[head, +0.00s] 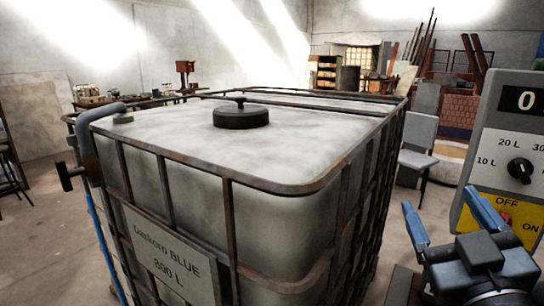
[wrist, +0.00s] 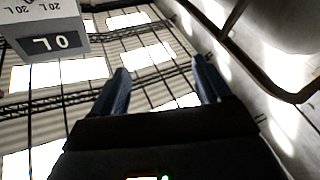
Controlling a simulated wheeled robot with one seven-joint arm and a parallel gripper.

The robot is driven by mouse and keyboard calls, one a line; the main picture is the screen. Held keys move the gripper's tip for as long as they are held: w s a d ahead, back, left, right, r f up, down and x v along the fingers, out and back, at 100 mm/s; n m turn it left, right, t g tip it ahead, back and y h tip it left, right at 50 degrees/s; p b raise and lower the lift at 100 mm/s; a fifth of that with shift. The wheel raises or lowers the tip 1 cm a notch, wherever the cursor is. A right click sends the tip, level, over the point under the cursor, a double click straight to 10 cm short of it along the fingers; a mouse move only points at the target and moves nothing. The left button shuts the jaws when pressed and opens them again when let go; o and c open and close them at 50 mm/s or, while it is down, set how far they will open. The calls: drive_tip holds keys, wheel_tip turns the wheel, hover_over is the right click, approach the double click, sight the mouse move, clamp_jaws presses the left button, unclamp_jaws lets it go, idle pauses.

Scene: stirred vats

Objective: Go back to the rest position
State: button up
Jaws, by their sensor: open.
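My gripper (head: 438,196) is at the lower right of the head view, with its two blue fingers apart and nothing between them. In the wrist view my gripper (wrist: 160,64) also shows spread, empty fingers, against a ceiling with bright skylights. In the head view it is in front of and below the grey control box (head: 507,100), beside the right side of the caged tank (head: 290,225). I see no contact with either, though the exact gap is hard to judge.
The control box has a display reading 0, a black dial (head: 520,171) and a yellow OFF/ON plate (head: 497,217). The tank has a black lid (head: 241,116) and a grey pipe (head: 88,140). A grey chair (head: 418,145) stands behind. Open floor shows at left.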

drive_tip(key=s+a+f+m+g, duration=0.2)
drive_tip(key=s+a+f+m, duration=0.1)
drive_tip(key=s+f, duration=0.55)
drive_tip(key=s+a+f+m+g, duration=0.2)
drive_tip(key=s+f, duration=0.6)
drive_tip(key=s, duration=0.2)
drive_tip(key=s+d+f+g+y, duration=0.1)
drive_tip(key=s+d+f, duration=0.1)
drive_tip(key=s, duration=0.6)
drive_tip(key=s+d+f+n+g, duration=0.1)
drive_tip(key=s+f, duration=0.1)
drive_tip(key=s, duration=0.7)
drive_tip(key=shift+d+n+y, duration=0.3)
drive_tip(key=shift+d+y, duration=0.1)
